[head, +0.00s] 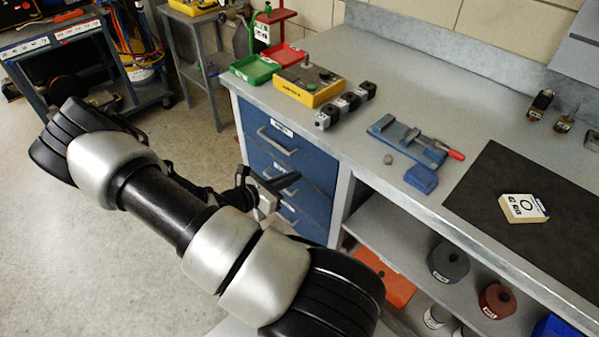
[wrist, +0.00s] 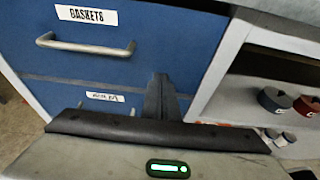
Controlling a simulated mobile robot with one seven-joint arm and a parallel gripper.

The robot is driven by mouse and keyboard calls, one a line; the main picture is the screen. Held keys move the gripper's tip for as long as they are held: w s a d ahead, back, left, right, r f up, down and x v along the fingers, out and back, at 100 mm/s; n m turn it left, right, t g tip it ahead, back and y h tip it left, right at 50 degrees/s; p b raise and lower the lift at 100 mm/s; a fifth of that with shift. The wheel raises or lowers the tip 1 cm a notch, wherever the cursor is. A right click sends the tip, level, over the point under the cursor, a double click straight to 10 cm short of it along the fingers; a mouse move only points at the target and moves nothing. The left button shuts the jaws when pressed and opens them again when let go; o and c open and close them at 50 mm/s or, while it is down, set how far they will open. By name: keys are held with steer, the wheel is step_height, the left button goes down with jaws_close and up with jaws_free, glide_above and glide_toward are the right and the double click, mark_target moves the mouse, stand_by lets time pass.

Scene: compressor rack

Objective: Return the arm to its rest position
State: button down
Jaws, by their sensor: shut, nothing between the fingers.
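My arm (head: 150,195) stretches across the left and lower part of the head view, over the floor in front of the workbench. My gripper (head: 288,181) is partly hidden behind the arm and shows in front of the blue drawers. In the wrist view my gripper (wrist: 160,84) is shut and empty, its fingers together before the drawer fronts. A drawer labelled GASKETS (wrist: 85,40) with a metal handle is at the upper left there. I cannot tell the exact gap between the fingers and the drawers.
The workbench (head: 400,75) carries a yellow block (head: 308,86), red and green trays (head: 254,68), a blue vise (head: 408,140) and a dark mat (head: 520,250) with a labelled box (head: 523,208). An open shelf (head: 400,235) below holds round parts. Open floor (head: 60,255) lies left.

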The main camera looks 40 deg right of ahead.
steer(key=p+v, duration=0.1)
steer(key=v, duration=0.8)
steer(key=shift+w+r, duration=0.1)
steer(key=shift+w, duration=0.05)
steer(key=s+a+r+m+t+y, duration=0.2)
steer(key=s+a+r+m+y, duration=0.3)
steer(key=r, duration=0.6)
steer(key=s+a+r+m+t+y, duration=0.1)
steer(key=s+a+r+m+y, duration=0.2)
steer(key=a+r+m+y, duration=0.5)
steer(key=s+a+r+m+t+y, duration=0.1)
steer(key=s+a+r+m+t, duration=0.3)
steer(key=r, duration=0.9)
step_height(320, 180, up, 18)
steer(key=a+m+g+p, duration=0.1)
steer(key=a+g+p, duration=0.1)
steer(key=p, duration=1.6)
steer(key=shift+w+r+y, duration=0.2)
steer(key=shift+r+y, duration=0.05)
steer(key=shift+y, duration=0.05)
